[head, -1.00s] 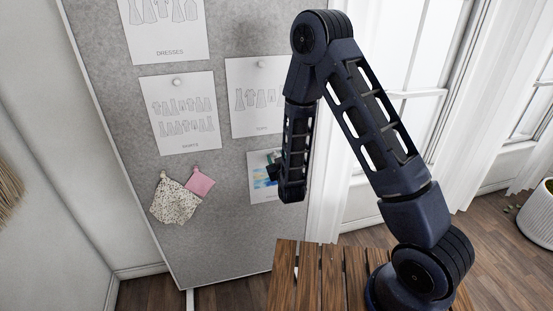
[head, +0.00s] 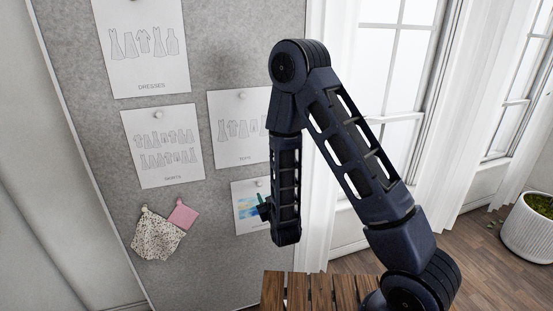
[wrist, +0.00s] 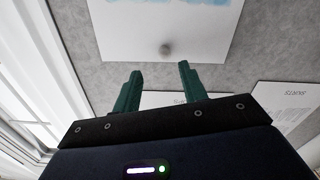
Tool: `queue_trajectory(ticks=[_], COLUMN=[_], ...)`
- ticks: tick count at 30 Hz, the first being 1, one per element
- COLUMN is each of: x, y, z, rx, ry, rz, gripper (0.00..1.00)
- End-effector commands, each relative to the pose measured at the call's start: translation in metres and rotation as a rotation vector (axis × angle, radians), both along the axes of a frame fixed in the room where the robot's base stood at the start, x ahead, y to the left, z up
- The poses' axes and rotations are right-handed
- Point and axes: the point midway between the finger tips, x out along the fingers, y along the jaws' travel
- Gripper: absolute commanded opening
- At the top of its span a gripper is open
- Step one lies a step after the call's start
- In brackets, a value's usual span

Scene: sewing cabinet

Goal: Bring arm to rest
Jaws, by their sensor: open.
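My gripper shows in the wrist view (wrist: 160,92) with two green fingers spread apart and nothing between them. It faces the grey pinboard (wrist: 230,70), close to a pinned sheet with a blue print (wrist: 165,15). In the head view my arm is folded, its elbow high and its forearm hanging down in front of the board. There the gripper (head: 264,207) is mostly hidden behind the forearm; only a dark green part shows beside the colourful sheet (head: 246,212).
The pinboard (head: 70,55) holds several paper sheets and two fabric swatches, one speckled (head: 157,236) and one pink (head: 183,214). A slatted wooden surface (head: 296,290) lies below my arm. Windows (head: 390,60) and white curtains stand right, with a potted plant (head: 530,225) farther right.

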Motion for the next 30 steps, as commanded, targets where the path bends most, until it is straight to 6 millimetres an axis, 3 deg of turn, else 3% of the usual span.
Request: queue_trajectory(ticks=[6,15,22,30], x=[0.032,0.061,0.07,0.065], y=[-0.018,-0.053,-0.088,-0.134], z=[0.031,0.074,0.109,0.151], rx=[0.029,0.055,0.066,0.065], ry=[0.111,0.286,0.409,0.544], rz=[-0.031,-0.063,-0.085,-0.115], gripper=[0.42,0.42,0.42,0.42])
